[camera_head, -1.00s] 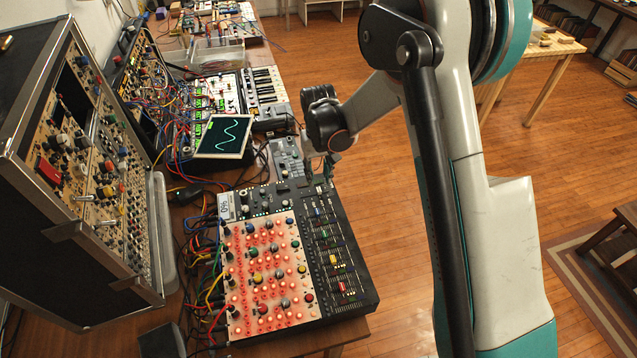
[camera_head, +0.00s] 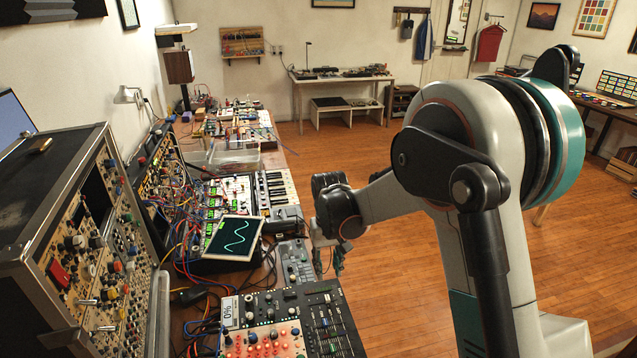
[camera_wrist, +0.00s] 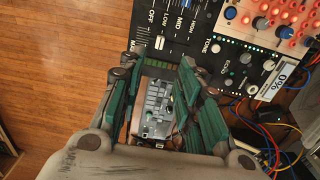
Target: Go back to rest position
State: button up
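My gripper (camera_head: 328,268) hangs at the end of my arm over the right edge of the bench, pointing down. In the wrist view its two green-sided fingers (camera_wrist: 166,72) stand apart. A small grey device with keys (camera_wrist: 158,108) shows between and beyond them; it also lies on the bench in the head view (camera_head: 295,262). I see nothing held, though the fingers partly hide the device, and I cannot tell how far above it they are.
A black mixer (camera_head: 328,320) with a red-lit knob panel (camera_head: 262,343) and a 0% display (camera_head: 229,312) lies in front. A tilted screen (camera_head: 234,238), a keyboard (camera_head: 276,190), cables and a tall rack case (camera_head: 85,235) crowd the bench. Wooden floor (camera_head: 400,270) is clear to the right.

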jog(key=s+d+r+m+t+b, duration=0.1)
jog(key=s+d+r+t, duration=0.1)
jog(key=s+d+r, duration=0.4)
jog(key=s+d+r+t, duration=0.1)
jog(key=s+d+r, duration=0.3)
jog(key=r, duration=0.5)
jog(key=s+d+t+b, duration=0.1)
jog(key=s+d+t, duration=0.1)
jog(key=s, duration=0.7)
jog(key=s+d+m+t+b, duration=0.1)
jog(key=s+d+t, duration=0.1)
jog(key=s, duration=0.6)
jog(key=shift+s+d+r, duration=0.3)
jog(key=shift+s+d, duration=0.05)
jog(key=shift+d, duration=0.5)
dwell(1.4)
